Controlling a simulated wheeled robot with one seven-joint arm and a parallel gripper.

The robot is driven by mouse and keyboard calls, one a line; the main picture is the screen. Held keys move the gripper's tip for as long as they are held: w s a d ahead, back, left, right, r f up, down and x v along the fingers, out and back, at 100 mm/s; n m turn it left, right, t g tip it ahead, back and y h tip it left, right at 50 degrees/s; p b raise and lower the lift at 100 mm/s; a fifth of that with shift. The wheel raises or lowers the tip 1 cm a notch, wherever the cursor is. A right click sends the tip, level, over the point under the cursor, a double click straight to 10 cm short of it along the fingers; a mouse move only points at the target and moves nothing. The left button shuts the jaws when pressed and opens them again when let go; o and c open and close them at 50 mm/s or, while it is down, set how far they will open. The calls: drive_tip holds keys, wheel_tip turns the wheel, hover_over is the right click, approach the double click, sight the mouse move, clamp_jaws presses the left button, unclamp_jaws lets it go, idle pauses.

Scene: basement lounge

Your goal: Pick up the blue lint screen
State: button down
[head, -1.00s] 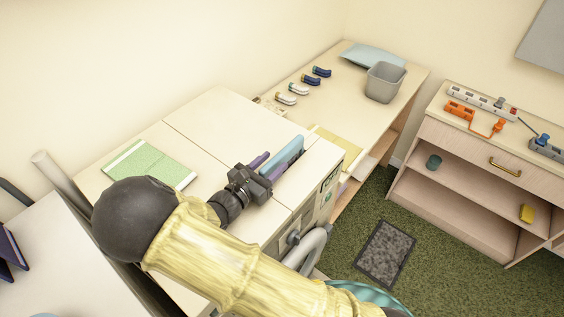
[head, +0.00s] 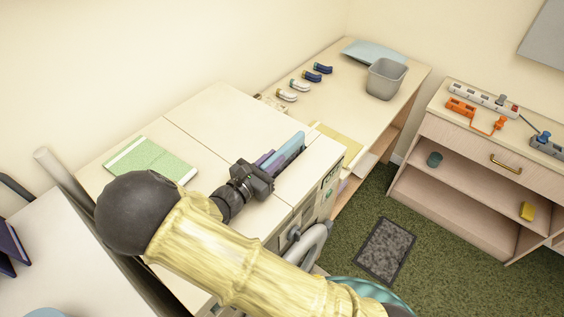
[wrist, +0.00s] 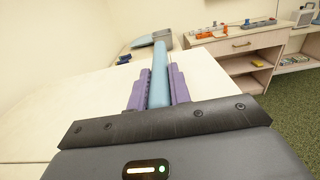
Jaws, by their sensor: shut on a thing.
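The blue lint screen (head: 291,148) is a flat, light blue panel over the top of the pale machine (head: 220,115), near its right side. My gripper (head: 274,160) has two purple fingers, one on each side of the screen, and is shut on it. In the wrist view the screen (wrist: 160,75) runs away from the camera between my fingers (wrist: 157,87). Its lower part is hidden by my gripper. I cannot tell whether it is clear of the machine's top.
A green booklet (head: 150,158) lies on the machine top at left. A wooden cabinet (head: 475,150) with power strips stands at right. A dark mat (head: 385,249) lies on the floor.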

wheel_tip(320, 180, up, 10)
drive_tip(key=shift+r+b, duration=0.1)
drive_tip(key=shift+b, duration=1)
idle(1.3)
